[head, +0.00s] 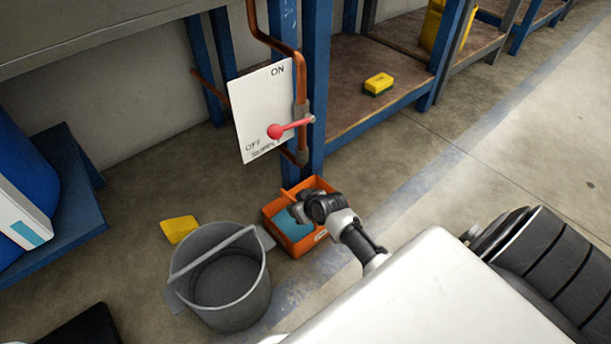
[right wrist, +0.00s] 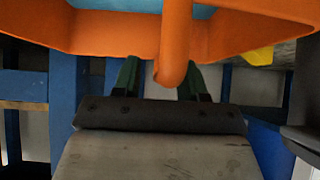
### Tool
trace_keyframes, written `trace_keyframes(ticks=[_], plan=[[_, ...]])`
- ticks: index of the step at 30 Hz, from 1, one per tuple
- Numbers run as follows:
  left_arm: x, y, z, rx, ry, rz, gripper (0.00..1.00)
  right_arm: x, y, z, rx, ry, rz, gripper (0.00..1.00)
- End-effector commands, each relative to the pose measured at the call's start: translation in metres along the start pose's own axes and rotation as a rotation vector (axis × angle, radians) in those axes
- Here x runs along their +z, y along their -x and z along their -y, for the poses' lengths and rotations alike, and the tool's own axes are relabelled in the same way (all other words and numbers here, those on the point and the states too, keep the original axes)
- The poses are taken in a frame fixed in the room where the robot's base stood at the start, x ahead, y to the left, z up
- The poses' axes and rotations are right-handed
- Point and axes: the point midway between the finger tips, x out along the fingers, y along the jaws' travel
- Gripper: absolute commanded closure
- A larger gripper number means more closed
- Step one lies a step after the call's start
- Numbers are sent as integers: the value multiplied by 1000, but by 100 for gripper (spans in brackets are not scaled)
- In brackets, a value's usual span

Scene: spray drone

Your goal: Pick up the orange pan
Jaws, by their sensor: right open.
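The orange pan (head: 308,244) sits on the floor beside the blue rack post in the head view, with something blue inside it. My right gripper (head: 308,207) is over the pan in this view and hides part of it. In the right wrist view the pan (right wrist: 100,33) fills the top, and its rounded orange handle (right wrist: 174,45) extends down between the two dark fingers of my right gripper (right wrist: 160,75). The fingers are apart, one on each side of the handle; contact cannot be made out. My left gripper is not in view.
A grey bucket (head: 232,300) stands left of the pan, with a yellow item (head: 179,229) behind it. A white ON/OFF panel (head: 262,105) with a red lever (head: 290,128) hangs above the pan. A yellow sponge-like block (head: 379,83) lies on the low shelf. Floor to the right is clear.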

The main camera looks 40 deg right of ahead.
Motion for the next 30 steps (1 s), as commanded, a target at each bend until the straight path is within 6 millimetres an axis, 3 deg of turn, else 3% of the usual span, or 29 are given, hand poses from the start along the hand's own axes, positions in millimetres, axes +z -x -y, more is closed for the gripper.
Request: trace_keyframes(ticks=[1,9,30], plan=[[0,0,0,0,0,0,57,0,0,0,0,0,0,58],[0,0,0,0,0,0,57,0,0,0,0,0,0,99],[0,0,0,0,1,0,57,0,0,0,1,0,0,100]])
